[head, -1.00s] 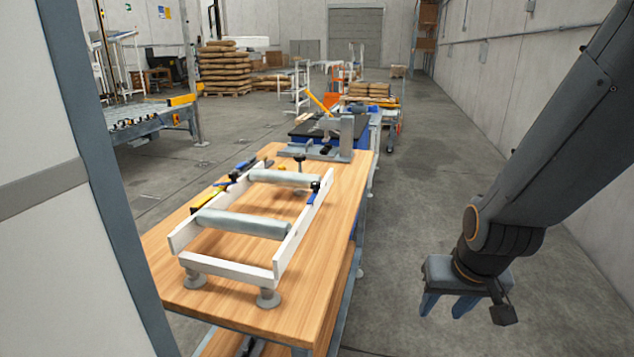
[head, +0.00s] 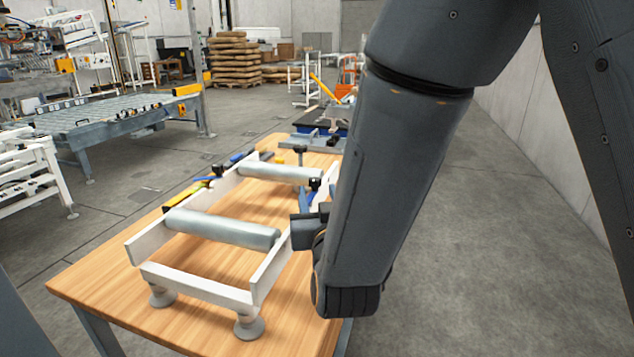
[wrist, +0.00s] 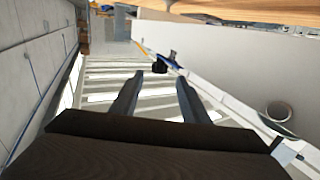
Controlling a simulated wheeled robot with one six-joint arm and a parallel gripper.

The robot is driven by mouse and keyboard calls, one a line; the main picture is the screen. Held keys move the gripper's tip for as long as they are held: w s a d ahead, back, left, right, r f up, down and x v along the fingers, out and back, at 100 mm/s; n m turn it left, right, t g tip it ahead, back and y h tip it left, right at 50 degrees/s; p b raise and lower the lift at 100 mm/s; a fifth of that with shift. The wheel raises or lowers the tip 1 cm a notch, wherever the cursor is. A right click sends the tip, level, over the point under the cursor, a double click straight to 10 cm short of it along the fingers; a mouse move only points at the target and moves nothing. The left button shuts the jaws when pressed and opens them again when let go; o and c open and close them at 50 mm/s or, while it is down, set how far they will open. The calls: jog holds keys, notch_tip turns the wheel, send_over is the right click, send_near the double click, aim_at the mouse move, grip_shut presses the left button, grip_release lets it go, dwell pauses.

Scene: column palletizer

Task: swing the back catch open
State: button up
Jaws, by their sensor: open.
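A white frame (head: 186,288) with two grey rollers (head: 222,228) stands on the wooden table. A catch with a black knob (head: 314,184) sits on its right rail near the far roller. The wrist view shows this black knob (wrist: 160,66) and a blue lever (wrist: 173,57) beside it, ahead of the fingertips. My gripper (wrist: 160,77) is open and empty, its two fingers pointing along the rail toward the catch, apart from it as far as I can tell. In the head view my forearm hides most of the gripper and part of the right rail.
The wooden table (head: 105,283) is bare in front of the frame. Yellow and blue tools (head: 190,192) lie along the frame's left side. A black post with a knob (head: 300,150) stands beyond the far roller. Open floor (head: 480,250) lies right of the table.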

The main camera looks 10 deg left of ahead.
aim_at(315, 179)
jog(key=p+x, duration=0.1)
jog(key=x, duration=0.6)
jog(key=shift+w, duration=0.15)
grip_shut()
jog(key=shift+y, duration=0.3)
jog(key=n+g+y+b, duration=0.1)
jog(key=y, duration=0.1)
jog(key=n+g+y+b, duration=0.1)
jog(key=n+y+b, duration=0.1)
jog(key=shift+w+d+f+g, duration=0.1)
jog(key=shift+w+d+g, duration=0.1)
jog(key=shift+g, duration=0.1)
jog(key=shift+n+g+y+b, duration=0.7)
jog(key=shift+n+g+y, duration=0.3)
jog(key=shift+n+y, duration=0.1)
jog(key=n+g+y, duration=0.2)
jog(key=g, duration=0.1)
jog(key=n+g+y, duration=0.2)
jog(key=n+g, duration=0.1)
jog(key=g, duration=0.1)
jog(key=shift+s+a+b, duration=0.15)
jog(key=shift+b, duration=0.2)
jog(key=shift+r+n+g, duration=0.2)
jog(key=shift+n+g, duration=0.2)
